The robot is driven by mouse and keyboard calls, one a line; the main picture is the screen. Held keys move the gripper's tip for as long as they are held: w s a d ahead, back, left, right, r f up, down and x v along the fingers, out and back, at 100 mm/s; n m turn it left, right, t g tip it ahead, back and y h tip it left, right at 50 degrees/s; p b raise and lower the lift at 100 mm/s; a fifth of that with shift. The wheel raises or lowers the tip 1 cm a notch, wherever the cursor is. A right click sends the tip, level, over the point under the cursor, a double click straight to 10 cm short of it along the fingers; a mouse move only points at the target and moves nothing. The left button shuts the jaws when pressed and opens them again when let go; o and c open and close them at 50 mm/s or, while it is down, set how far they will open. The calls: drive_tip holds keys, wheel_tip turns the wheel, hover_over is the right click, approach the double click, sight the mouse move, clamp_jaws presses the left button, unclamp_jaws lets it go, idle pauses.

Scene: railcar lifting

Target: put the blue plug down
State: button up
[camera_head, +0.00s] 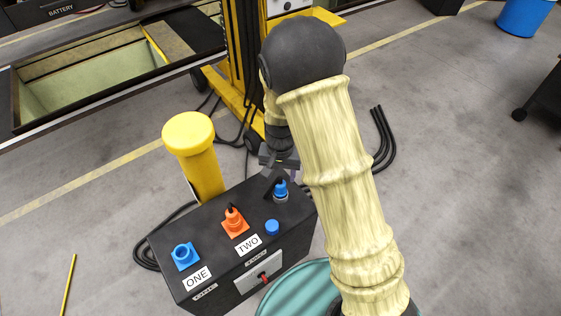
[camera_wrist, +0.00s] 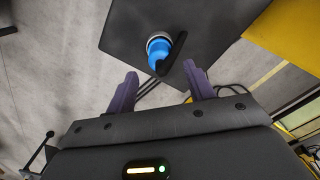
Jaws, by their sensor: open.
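The blue plug (camera_head: 281,187) stands upright in a round grey holder (camera_head: 281,198) at the back right of the black control box top (camera_head: 213,222). In the head view, my forearm hides part of the gripper.
A blue button (camera_head: 272,228) is nearby. A yellow post (camera_head: 193,155) stands behind. Black cables lie on the floor. An open pit (camera_head: 90,75) is at the back left.

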wheel_tip(320, 180, up, 6)
drive_tip(key=shift+r+b, duration=0.25)
drive_tip(key=shift+b, duration=0.4)
drive_tip(key=s+d+r+n+t, duration=0.2)
drive_tip(key=s+d+r, duration=0.3)
drive_tip(key=s+d, duration=0.7)
drive_tip(key=shift+s+d+r+t, duration=0.2)
drive_tip(key=shift+s+d+t, duration=0.1)
drive_tip(key=shift+d, duration=0.5)
drive_tip(key=shift+w, duration=0.1)
